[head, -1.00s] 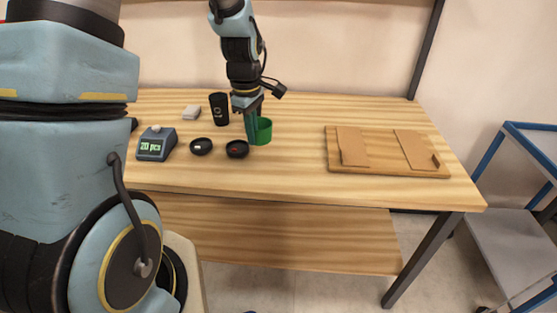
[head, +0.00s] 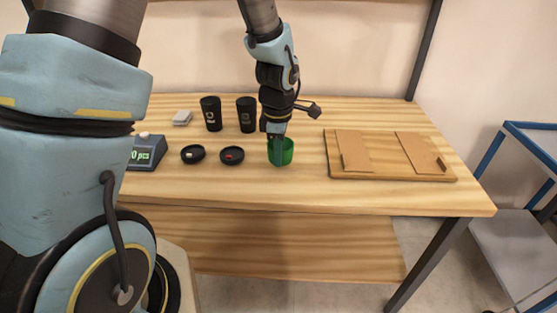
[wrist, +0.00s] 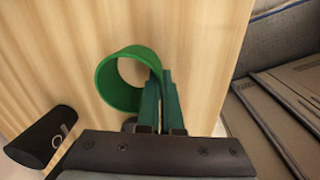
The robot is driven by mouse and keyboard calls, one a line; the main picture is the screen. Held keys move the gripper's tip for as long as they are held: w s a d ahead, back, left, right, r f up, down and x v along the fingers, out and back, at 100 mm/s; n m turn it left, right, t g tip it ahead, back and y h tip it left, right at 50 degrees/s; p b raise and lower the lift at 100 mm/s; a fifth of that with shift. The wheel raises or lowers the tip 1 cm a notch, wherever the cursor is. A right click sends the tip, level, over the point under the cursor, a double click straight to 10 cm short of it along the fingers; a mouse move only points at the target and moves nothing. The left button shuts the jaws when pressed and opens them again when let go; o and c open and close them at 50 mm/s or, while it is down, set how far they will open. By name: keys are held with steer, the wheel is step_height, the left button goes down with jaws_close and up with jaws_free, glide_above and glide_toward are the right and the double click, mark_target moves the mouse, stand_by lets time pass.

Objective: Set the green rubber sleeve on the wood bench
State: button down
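The green rubber sleeve (head: 287,152) is an open ring near the middle of the wood bench (head: 330,198), right of two small black dishes. My gripper (head: 275,142) points down at the sleeve's left side in the head view. In the wrist view, the two dark green fingers (wrist: 160,105) are close together with the wall of the sleeve (wrist: 112,72) pinched between them. The sleeve's open end faces the wrist camera. I cannot tell whether its bottom touches the bench or hangs slightly above it.
Two black cups (head: 211,114) stand behind the dishes (head: 232,155). A counter display (head: 146,152) and a small pale block (head: 182,118) are at left. A wooden board with brown panels (head: 390,175) lies at right. The bench front is clear.

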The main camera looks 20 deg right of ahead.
steer(key=shift+f, duration=1)
steer(key=shift+f, duration=0.15)
steer(key=c, duration=1.1)
jaws_free()
